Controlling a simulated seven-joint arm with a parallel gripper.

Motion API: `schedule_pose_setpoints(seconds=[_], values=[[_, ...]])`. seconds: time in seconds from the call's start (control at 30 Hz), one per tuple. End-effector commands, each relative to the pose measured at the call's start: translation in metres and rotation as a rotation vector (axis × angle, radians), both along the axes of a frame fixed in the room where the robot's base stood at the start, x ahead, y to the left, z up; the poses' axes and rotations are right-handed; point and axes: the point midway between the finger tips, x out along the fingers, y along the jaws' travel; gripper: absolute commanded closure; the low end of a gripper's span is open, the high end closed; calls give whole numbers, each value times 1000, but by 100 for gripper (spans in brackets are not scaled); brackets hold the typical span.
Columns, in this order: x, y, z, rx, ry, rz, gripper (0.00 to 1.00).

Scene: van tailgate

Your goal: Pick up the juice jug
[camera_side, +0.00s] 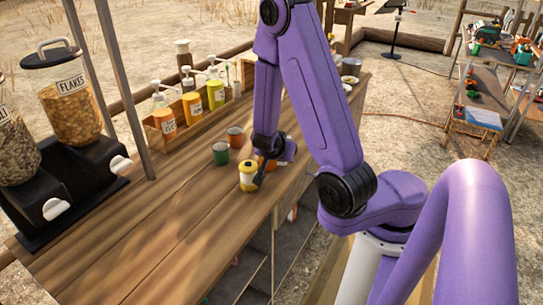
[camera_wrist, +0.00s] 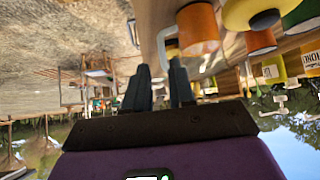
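I see no label reading juice. The closest match to a juice jug is an orange vessel with a pale handle in the wrist view (camera_wrist: 199,30); in the side view it is mostly hidden behind my gripper. My gripper (camera_side: 260,180) is low at the counter's front edge, beside a yellow container (camera_side: 248,178). In the wrist view my gripper's two dark fingers (camera_wrist: 160,68) stand apart with nothing between them, with the orange vessel beyond and to the right. I cannot tell whether any finger touches it.
A green cup (camera_side: 220,154) and a red-orange cup (camera_side: 235,137) stand behind the yellow container. A wooden rack (camera_side: 157,138) of pump bottles lines the back. Cereal dispensers (camera_side: 75,100) stand at left. The front left of the wooden counter (camera_side: 150,240) is clear.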

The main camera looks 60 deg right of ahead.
Motion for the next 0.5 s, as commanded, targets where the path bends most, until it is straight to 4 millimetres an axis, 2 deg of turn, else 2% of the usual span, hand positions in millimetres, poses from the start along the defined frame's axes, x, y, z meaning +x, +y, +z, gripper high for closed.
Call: schedule_pose_setpoints(seconds=[0.2,0.5], values=[[4,-20,-21,1,2,-1,76],[8,-33,-32,-1,-2,-1,76]])
